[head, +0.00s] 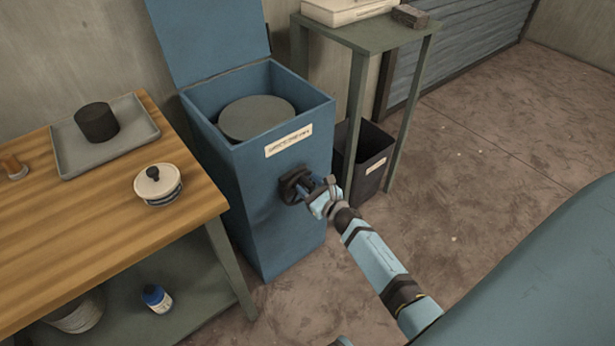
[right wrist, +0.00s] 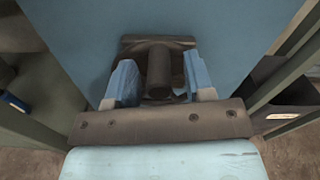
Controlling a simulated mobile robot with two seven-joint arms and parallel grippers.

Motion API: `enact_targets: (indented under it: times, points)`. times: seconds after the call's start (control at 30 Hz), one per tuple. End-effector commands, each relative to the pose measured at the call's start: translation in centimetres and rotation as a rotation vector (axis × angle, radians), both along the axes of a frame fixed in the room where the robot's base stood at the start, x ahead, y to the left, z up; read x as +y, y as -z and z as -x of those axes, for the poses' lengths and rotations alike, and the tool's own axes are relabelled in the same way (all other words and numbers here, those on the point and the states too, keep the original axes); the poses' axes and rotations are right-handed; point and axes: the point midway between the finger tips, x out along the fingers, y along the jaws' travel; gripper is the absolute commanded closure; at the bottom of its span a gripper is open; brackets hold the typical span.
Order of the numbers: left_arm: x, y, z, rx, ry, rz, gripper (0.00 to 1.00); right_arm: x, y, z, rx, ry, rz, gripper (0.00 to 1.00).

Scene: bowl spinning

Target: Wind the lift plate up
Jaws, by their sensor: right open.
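A blue box cabinet (head: 285,210) stands with its lid raised, and a round grey lift plate (head: 256,117) shows inside its open top, below the rim. A dark crank (head: 293,186) sits on its front face. My right gripper (head: 315,191) is at the crank. In the right wrist view, the open blue fingers of my right gripper (right wrist: 160,85) stand on either side of the crank's dark upright handle (right wrist: 159,72), with a gap visible. Whether a finger touches it lower down is hard to tell.
A wooden table (head: 75,245) at left holds a grey tray (head: 75,152) with a dark cylinder (head: 97,122) and a lidded white pot (head: 158,184). A green side table (head: 372,33) and dark bin (head: 368,165) stand right of the cabinet. The floor at right is clear.

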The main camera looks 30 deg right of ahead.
Motion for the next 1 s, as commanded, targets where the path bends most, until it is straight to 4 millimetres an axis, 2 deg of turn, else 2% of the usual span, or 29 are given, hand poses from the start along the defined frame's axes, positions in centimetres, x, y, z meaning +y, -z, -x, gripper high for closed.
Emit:
enact_targets:
  times: [0.4, 0.43, 0.63, 1.0]
  points:
    - [0.05, -0.2, 0.0, -0.002, -0.001, -0.001, 0.57, 0.31, 0.02, 0.02, 0.001, 0.001, -0.001, 0.52]
    - [0.05, -0.2, 0.01, -0.002, -0.001, 0.0, 0.57, 0.31, 0.02, 0.02, 0.001, 0.001, -0.001, 0.54]
    - [0.06, -0.23, 0.02, -0.003, -0.001, 0.0, 0.57, 0.31, 0.02, 0.02, 0.001, 0.001, -0.001, 1.0]
    - [0.03, -0.15, 0.02, -0.004, 0.0, 0.001, 0.57, 0.04, 0.06, -0.01, 0.003, 0.001, -0.046, 1.0]
